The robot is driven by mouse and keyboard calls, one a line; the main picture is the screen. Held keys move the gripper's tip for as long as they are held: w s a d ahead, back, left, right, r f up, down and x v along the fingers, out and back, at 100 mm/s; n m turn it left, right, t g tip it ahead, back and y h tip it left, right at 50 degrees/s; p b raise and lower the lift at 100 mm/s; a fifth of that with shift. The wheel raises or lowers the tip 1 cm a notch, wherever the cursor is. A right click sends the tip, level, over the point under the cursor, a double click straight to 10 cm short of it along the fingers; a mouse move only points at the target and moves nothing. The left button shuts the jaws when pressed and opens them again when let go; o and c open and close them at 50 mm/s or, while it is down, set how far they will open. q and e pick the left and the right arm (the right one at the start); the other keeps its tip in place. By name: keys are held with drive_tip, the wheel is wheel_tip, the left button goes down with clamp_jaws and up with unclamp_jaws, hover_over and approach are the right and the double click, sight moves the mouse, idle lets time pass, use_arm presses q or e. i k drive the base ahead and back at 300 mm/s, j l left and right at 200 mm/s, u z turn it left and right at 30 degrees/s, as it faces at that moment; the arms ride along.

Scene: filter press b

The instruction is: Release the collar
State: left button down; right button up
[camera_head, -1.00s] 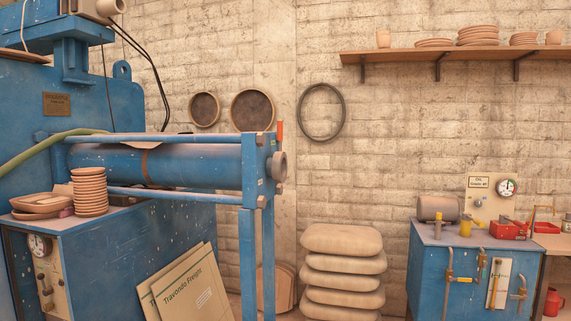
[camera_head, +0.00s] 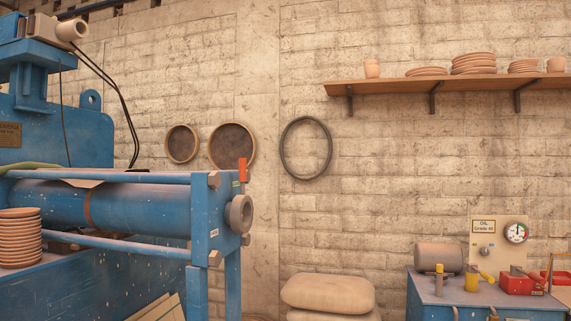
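The blue filter press (camera_head: 110,207) fills the left side, with a long blue cylinder held between blue tie rods and an end plate (camera_head: 214,222). A grey ring-shaped collar (camera_head: 239,214) sits on the outer face of the end plate, around the end of the cylinder's axis. I cannot tell whether this is the collar of the task. A small red-orange handle (camera_head: 242,170) stands upright at the top of the end plate. Neither of my grippers shows in the head view.
A blue cabinet (camera_head: 450,303) at the lower right carries a grey motor-like drum, a red box (camera_head: 516,284) and an oil gauge panel (camera_head: 498,243). Stacked sacks (camera_head: 328,292) stand between it and the press. A wooden shelf (camera_head: 400,87) with plates hangs on the wall.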

sight(240, 222)
drive_tip(key=i+l+z, duration=0.1)
drive_tip(key=i+l, duration=0.25)
drive_tip(key=i, duration=0.15)
drive_tip(key=i+l, duration=0.35)
drive_tip(key=i, duration=0.2)
drive_tip(key=i+l+z, duration=0.15)
drive_tip(key=i+l, duration=0.15)
drive_tip(key=i, duration=0.25)
